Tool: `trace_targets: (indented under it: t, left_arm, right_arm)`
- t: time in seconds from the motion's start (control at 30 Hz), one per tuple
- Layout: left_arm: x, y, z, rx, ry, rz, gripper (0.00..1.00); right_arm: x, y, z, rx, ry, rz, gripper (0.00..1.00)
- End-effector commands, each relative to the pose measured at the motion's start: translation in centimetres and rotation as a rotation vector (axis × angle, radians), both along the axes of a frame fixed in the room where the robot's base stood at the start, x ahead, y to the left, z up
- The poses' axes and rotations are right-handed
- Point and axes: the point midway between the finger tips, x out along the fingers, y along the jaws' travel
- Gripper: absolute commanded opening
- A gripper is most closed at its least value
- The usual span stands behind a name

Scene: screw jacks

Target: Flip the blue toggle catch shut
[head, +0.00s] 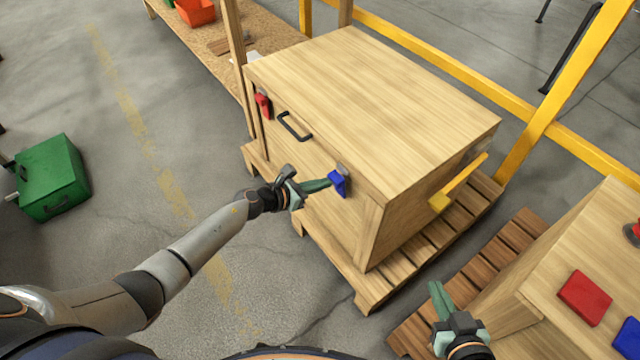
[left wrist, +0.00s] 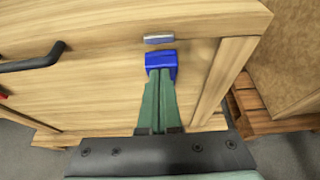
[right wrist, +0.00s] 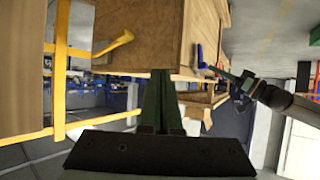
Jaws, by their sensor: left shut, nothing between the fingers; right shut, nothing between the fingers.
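The blue toggle catch (head: 338,183) is on the front face of a wooden crate (head: 375,100), near its right end. It also shows in the left wrist view (left wrist: 161,65), just below a grey metal keeper (left wrist: 159,39) on the crate's upper edge. The catch's lever tilts out from the face. My left gripper (head: 328,185) is shut and empty, with its green fingertips at the blue catch, touching or nearly touching it. In the left wrist view the fingertips meet the catch's lower edge. My right gripper (head: 437,291) is shut and empty, away from the crate.
A red catch (head: 263,105) and a black handle (head: 295,126) are on the same face. A yellow lever (head: 458,184) sticks out from the crate's right side. A second wooden box with a red pad (head: 584,297) stands at right.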

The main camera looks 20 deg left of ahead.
Motion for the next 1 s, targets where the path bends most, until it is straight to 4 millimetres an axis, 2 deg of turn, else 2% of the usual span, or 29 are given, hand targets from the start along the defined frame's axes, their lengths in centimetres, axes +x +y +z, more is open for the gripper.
trace_targets:
  t: [0.4,0.73,0.87,1.0]
  left_arm:
    - [-0.1,0.0,1.6,0.0,0.002,-0.001,0.0]
    - [0.0,0.0,1.6,0.0,0.001,-0.001,0.0]
    - [0.0,0.0,1.6,0.0,0.001,-0.001,0.0]
    - [0.0,0.0,1.5,0.001,0.001,0.0,0.0]
  right_arm:
    - [0.1,0.0,1.6,0.0,-0.003,0.0,0.0]
    - [0.0,0.0,1.5,0.0,-0.002,0.0,0.0]
    - [-0.2,0.0,1.0,0.0,0.017,0.0,0.0]
    - [-1.3,0.1,-0.9,0.001,0.088,-0.003,0.0]
